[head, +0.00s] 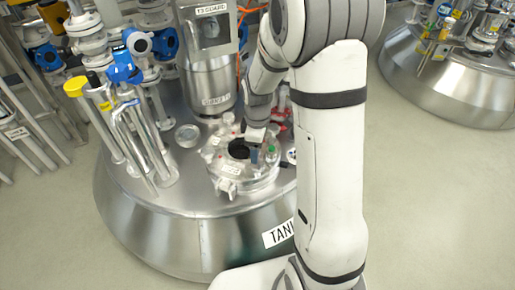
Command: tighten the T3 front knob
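A round, pale metal hatch cover (240,180) lies on top of the steel tank (150,215), left of my arm. Clamp-like fittings sit around its rim. The one at its front edge (228,188) looks like the front knob, but it is too small to be sure. A dark round opening or glass (239,149) is near the cover's middle. My gripper (255,153) reaches down over the cover's right rear part, behind and apart from the front fitting. Its fingers are tiny and blurred, so I cannot tell whether they hold anything.
A steel column (209,85) with a labelled box on top stands behind the cover. Glass-like pipes with a yellow cap (75,87) and blue instruments (124,66) rise at the left. A second tank (455,85) stands at the upper right. The floor (430,200) at the right is clear.

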